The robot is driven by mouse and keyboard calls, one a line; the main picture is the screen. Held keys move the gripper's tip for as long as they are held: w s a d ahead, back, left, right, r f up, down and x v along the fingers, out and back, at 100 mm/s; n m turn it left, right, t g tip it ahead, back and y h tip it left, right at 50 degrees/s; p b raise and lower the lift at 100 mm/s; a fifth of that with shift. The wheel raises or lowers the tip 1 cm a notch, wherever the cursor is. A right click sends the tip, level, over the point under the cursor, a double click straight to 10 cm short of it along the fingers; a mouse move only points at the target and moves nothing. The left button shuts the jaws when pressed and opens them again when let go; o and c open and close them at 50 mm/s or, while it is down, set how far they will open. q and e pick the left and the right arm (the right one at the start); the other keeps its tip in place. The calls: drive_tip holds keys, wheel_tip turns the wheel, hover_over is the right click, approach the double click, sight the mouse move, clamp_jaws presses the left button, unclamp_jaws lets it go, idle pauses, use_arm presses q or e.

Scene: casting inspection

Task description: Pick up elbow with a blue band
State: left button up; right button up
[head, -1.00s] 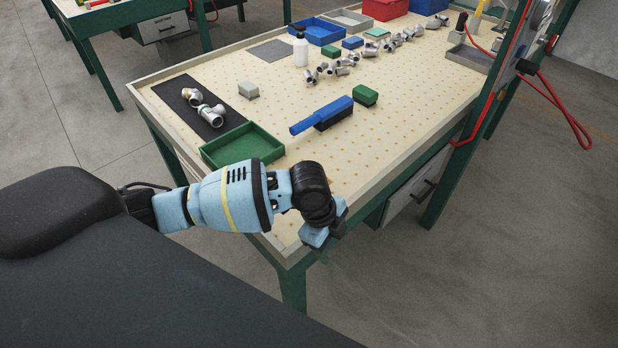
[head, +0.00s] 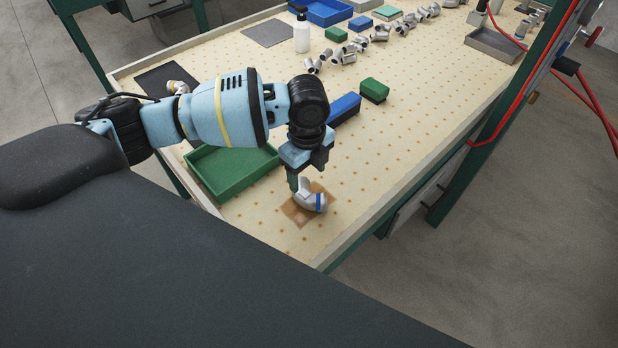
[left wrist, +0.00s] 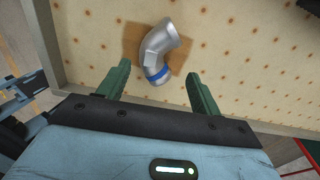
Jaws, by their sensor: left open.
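The elbow with a blue band (head: 312,198) is a silver-grey bent pipe piece lying on a brown square patch (head: 299,215) near the table's front corner. In the left wrist view the elbow (left wrist: 157,52) lies beyond the fingertips and roughly between their lines, its blue band toward me. My left gripper (head: 296,182) is just above and beside the elbow, pointing down. Its green fingers (left wrist: 160,80) are open with nothing between them. In the head view the far finger is mostly hidden. My right gripper is not in view.
A green tray (head: 198,182) stands left of the elbow, partly behind my arm. Several silver fittings (head: 350,52) and a white bottle (head: 302,36) stand farther off. The raised table edge (head: 350,246) runs close by.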

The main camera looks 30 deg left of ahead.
sight(306, 192)
use_arm(q)
drive_tip(key=shift+s+d, duration=0.1)
drive_tip(key=shift+s, duration=0.1)
drive_tip(key=shift+s+f, duration=0.1)
drive_tip(key=shift+f, duration=0.1)
wheel_tip(306, 192, down, 2)
drive_tip(key=shift+f, duration=0.35)
drive_tip(key=shift+s+f, duration=0.15)
drive_tip(key=shift+f, duration=1)
drive_tip(key=shift+s+f, duration=0.15)
drive_tip(key=shift+f, duration=0.95)
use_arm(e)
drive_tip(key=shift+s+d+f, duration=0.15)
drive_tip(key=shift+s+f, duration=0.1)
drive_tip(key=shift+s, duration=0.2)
use_arm(q)
drive_tip(key=shift+c, duration=0.5)
